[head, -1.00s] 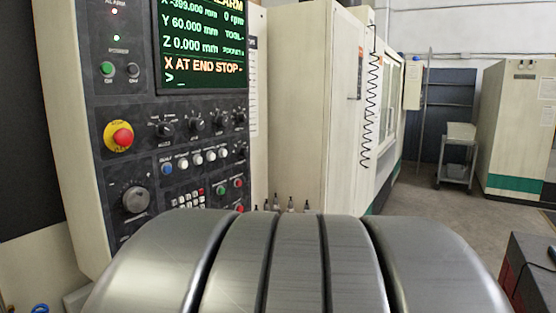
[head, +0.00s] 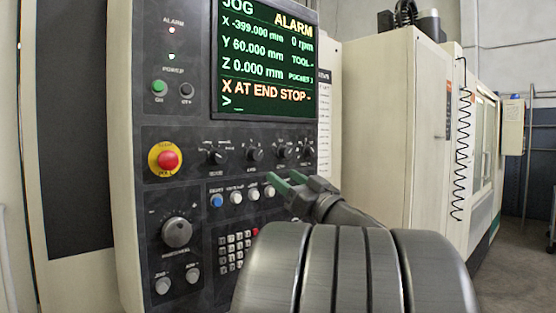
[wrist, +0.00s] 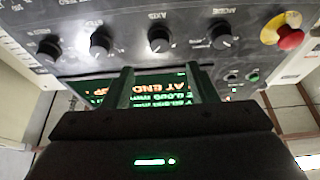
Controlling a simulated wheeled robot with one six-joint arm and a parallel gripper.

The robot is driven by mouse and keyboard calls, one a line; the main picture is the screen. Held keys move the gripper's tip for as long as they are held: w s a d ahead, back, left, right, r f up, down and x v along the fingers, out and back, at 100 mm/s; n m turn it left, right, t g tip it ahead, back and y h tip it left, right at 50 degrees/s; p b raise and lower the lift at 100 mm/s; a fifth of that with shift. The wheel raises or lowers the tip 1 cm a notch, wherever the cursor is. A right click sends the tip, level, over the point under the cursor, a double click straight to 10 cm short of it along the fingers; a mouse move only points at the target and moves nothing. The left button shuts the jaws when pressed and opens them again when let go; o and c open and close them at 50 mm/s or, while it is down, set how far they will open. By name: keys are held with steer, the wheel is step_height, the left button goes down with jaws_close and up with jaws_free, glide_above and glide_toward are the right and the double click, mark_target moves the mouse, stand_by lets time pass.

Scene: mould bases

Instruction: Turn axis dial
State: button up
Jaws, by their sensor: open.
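The axis dial (head: 255,154) is a small dark knob on the control panel, second from the left in a row below the screen. In the wrist view the axis dial (wrist: 160,40) appears under its AXIS label, straight beyond the gap between my fingers. My gripper (head: 285,183) is open and empty, in front of the panel, just below and right of the dial in the head view. In the wrist view my gripper's two fingers (wrist: 162,82) stand apart, with no contact visible on any knob.
The mode dial (head: 216,156) and step dial (head: 284,152) flank the axis dial. A red emergency stop (head: 167,160) is at left, with lit buttons (head: 236,197) below the dials. The screen (head: 266,65) reads X AT END STOP. A machine cabinet (head: 385,130) stands at right.

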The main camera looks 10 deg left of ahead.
mark_target(258, 157)
steer(key=p+x, duration=0.1)
steer(key=x, duration=0.9)
steer(key=shift+a+p, duration=0.1)
steer(key=shift+p, duration=0.2)
steer(key=c, duration=1)
